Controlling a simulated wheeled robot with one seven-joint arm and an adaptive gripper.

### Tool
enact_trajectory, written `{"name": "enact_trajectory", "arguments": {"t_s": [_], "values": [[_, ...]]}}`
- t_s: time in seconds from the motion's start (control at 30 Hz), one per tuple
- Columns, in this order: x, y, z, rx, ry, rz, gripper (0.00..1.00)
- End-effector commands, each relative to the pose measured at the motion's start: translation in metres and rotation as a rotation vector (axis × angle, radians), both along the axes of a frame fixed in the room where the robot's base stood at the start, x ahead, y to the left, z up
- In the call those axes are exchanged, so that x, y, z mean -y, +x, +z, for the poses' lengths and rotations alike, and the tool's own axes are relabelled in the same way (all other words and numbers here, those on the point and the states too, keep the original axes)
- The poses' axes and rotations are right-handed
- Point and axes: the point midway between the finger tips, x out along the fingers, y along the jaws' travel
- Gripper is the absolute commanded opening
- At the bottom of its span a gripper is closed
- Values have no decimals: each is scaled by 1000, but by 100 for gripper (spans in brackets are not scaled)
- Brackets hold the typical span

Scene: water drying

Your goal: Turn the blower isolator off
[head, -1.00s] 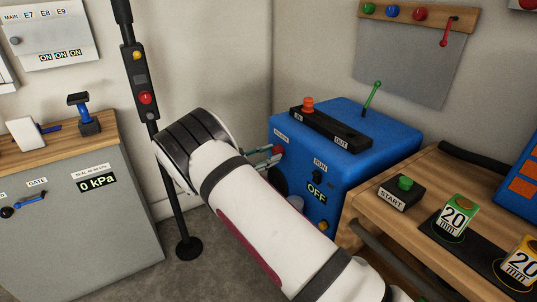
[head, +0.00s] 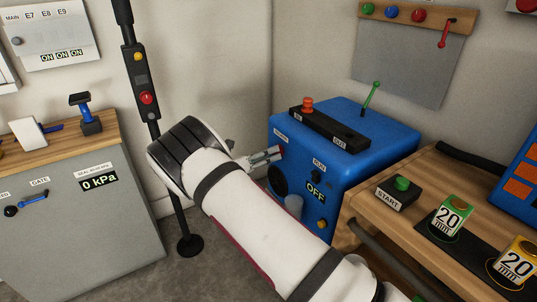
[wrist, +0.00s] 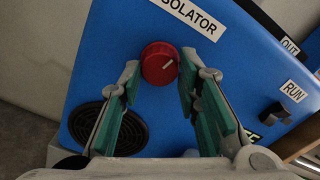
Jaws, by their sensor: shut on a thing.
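The blower isolator is a round red knob (wrist: 159,63) with a white pointer line, on the blue machine's front panel (wrist: 120,45) under a label ending in "SOLATOR". In the wrist view the line slants toward the upper right. My gripper (wrist: 157,72) has its green-padded fingertips on either side of the knob and is shut on it. In the head view my gripper (head: 277,154) reaches the left part of the blue machine's front, and its fingers hide the knob there.
A dark round grille (wrist: 112,125) lies below left of the knob. A wooden bench (head: 400,225) with a START button (head: 403,184) stands at right. A black pole (head: 140,75) stands at left.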

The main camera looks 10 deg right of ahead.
Motion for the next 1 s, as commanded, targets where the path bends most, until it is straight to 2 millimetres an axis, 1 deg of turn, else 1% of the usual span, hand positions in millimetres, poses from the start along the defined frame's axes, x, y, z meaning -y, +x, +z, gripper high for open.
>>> {"name": "enact_trajectory", "arguments": {"t_s": [0.2,0.4,0.63,1.0], "values": [[-1,-1,-1,-141,-42,2,3],[-1,-1,-1,-224,-69,1,3],[-1,-1,-1,-266,-83,1,3],[-1,-1,-2,-272,-85,2,3]]}}
